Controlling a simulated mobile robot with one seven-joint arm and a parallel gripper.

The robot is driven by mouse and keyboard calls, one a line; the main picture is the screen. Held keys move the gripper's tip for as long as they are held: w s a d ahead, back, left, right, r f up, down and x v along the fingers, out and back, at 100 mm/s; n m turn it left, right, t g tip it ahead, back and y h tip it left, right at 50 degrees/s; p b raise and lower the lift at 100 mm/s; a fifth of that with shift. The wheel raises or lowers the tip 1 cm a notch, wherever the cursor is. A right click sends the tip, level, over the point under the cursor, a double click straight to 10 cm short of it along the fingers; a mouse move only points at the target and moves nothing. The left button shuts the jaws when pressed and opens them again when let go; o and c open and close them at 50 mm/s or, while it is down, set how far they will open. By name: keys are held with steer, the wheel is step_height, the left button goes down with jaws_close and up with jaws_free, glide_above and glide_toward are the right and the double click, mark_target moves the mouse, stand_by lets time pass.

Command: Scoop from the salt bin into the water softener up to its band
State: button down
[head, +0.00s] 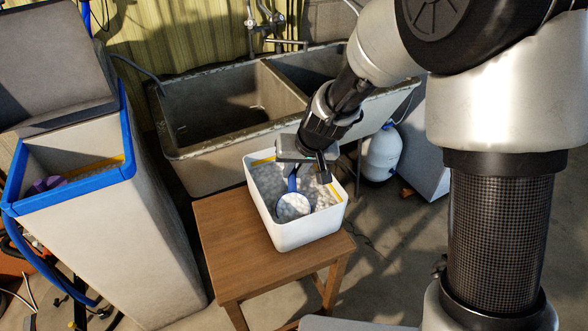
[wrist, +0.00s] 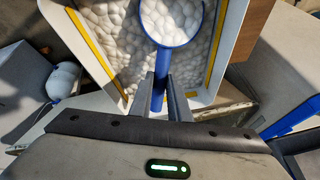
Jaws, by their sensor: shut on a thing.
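My gripper (head: 306,168) is shut on the handle of a blue scoop (wrist: 162,62). The scoop's round bowl (head: 293,206) holds white salt and is in or just over the salt bin; I cannot tell if it touches the salt below. The salt bin (head: 295,236) is a white tub with white lumps and a yellow stripe inside. The water softener (head: 130,220) is the tall pale cabinet at left, with a blue rim and raised lid. A yellow band (head: 105,163) shows inside it. Its salt level is mostly hidden by the front wall.
The bin stands on a wooden stool (head: 215,235). A purple thing (head: 45,184) lies inside the softener. A double stone sink (head: 215,158) stands behind the stool. Hoses lie near the softener's base.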

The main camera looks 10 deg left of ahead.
steer(key=shift+r, duration=0.1)
steer(key=shift+r+p, duration=1.1)
steer(key=shift+r, duration=0.35)
step_height(320, 180, up, 9)
steer(key=p, duration=0.7)
steer(key=shift+r+p, duration=0.15)
steer(key=shift+p, duration=0.8)
steer(key=g+p, duration=0.3)
steer(key=p, duration=0.3)
steer(key=shift+h+p, duration=0.3)
steer(key=shift+h, duration=0.1)
steer(key=shift+g+p, duration=0.7)
steer(key=shift+p, duration=0.3)
